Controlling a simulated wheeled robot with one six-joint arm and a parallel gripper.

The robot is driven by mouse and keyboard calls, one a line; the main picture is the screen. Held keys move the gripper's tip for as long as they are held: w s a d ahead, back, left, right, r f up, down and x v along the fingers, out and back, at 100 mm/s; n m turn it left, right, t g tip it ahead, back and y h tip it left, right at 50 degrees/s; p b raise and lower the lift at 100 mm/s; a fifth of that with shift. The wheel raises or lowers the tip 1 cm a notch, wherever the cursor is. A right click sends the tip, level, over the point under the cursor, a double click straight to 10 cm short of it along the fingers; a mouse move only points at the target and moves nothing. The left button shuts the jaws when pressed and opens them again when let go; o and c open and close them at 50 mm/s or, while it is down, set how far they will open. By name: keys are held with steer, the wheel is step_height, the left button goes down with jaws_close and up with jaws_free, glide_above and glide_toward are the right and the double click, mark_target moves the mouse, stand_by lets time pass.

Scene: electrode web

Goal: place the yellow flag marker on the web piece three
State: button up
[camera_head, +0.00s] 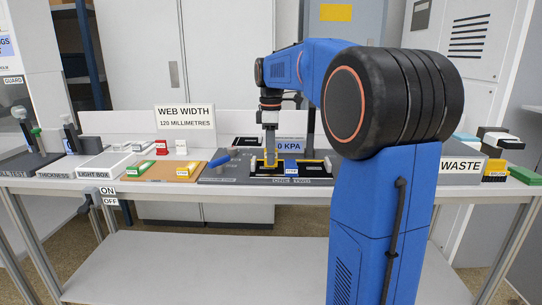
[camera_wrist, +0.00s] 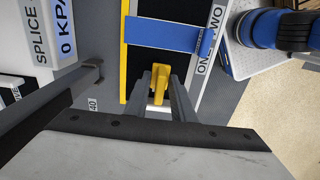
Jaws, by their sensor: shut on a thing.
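My gripper (camera_wrist: 161,84) is shut on the yellow flag marker (camera_wrist: 158,92), a small yellow piece between its fingertips in the wrist view. In the head view my gripper (camera_head: 270,148) points straight down over the yellow-edged black web bed at the middle of the bench. In the wrist view a black web piece (camera_wrist: 142,68) with a yellow edge strip (camera_wrist: 125,55) lies under the fingers. A blue strip (camera_wrist: 165,33) crosses it ahead of the gripper. I cannot tell whether the marker touches the web, nor read a number three.
A label with "ONE" and "TWO" (camera_wrist: 211,38) lies beside the web. The vacuum box reading 0 KPA (camera_head: 290,145) stands behind the bed. An orange board (camera_head: 160,173) with green and yellow pieces lies left. The WASTE box (camera_head: 460,166) stands right.

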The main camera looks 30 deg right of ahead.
steer(key=shift+f, duration=0.25)
steer(key=shift+f, duration=0.15)
steer(key=o, duration=1)
step_height(320, 180, up, 12)
steer(key=shift+r, duration=0.15)
steer(key=s+a+f+m+t, duration=0.1)
steer(key=s+a+f+m, duration=0.2)
steer(key=s+f, duration=0.6)
steer(key=s+a+f+m+t, duration=0.2)
steer(key=s+a+f+m, duration=0.2)
steer(key=s+a+f, duration=0.3)
steer(key=s+a+f+m+t, duration=0.1)
steer(key=s+a+f+m, duration=0.3)
steer(key=s+f, duration=0.7)
steer(key=shift+s+a+f+t, duration=0.2)
steer(key=shift+s+a, duration=0.3)
steer(key=shift+s, duration=0.3)
steer(key=shift+s+a+f+t, duration=0.2)
steer(key=shift+s+a, duration=0.25)
steer(key=shift+s, duration=0.35)
